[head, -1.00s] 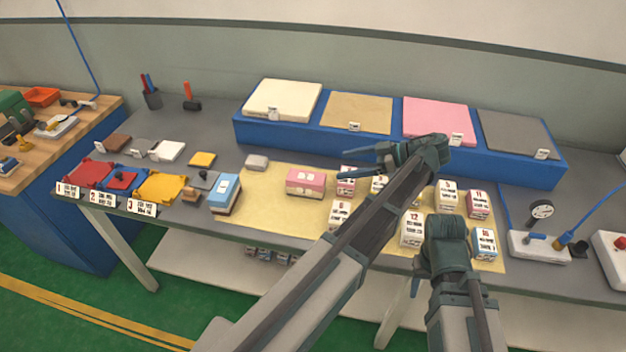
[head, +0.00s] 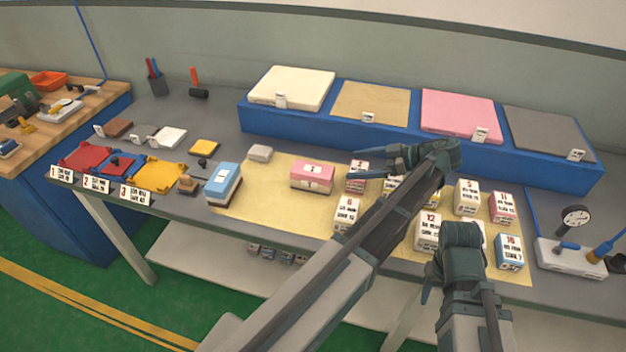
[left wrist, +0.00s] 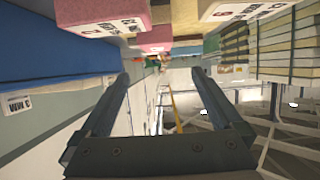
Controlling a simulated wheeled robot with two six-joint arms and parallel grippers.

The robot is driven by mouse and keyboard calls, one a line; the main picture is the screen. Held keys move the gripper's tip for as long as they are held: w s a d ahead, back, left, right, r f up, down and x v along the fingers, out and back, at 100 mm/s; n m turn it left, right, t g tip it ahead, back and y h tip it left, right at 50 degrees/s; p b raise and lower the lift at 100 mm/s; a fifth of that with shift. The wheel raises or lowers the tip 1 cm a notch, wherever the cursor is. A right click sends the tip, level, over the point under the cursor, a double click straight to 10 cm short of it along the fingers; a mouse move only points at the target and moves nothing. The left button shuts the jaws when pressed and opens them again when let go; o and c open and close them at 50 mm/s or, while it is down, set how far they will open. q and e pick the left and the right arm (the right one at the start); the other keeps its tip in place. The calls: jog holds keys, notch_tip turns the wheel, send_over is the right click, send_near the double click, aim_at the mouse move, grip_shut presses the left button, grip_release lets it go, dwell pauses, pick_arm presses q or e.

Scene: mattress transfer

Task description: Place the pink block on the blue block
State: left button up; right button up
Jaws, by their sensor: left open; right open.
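The pink block (head: 313,175), pink over a pale layer with a small label on top, sits on the yellow mat. The blue block (head: 224,180), light blue over white and brown layers, stands to its left at the mat's left edge. My left gripper (head: 368,164) is open with its fingers pointing left, over the numbered boxes to the right of the pink block. In the left wrist view its two fingers (left wrist: 160,77) are spread with nothing between them. My right gripper (head: 431,285) is low at the table's front edge, open, its fingers mostly hidden.
Several numbered boxes (head: 467,197) crowd the right of the yellow mat (head: 265,205). A blue raised shelf (head: 300,125) with flat pads stands behind. Coloured trays (head: 163,174) lie at the left. The mat is bare between the two blocks. A gauge (head: 576,218) stands at the right.

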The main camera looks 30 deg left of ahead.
pick_arm(q)
jog(key=b, duration=0.2)
send_near(313, 169)
jog(key=a, duration=0.1)
jog(key=shift+s+a+f, duration=0.45)
jog(key=shift+s+a, duration=0.05)
jog(key=shift+w+b+x, duration=0.1)
jog(key=shift+b+x, duration=0.55)
jog(key=shift+x, duration=0.65)
jog(key=shift+w+b+x, duration=0.15)
jog(key=shift+b+x, duration=0.45)
jog(key=shift+x, duration=0.75)
jog(key=c, duration=1.4)
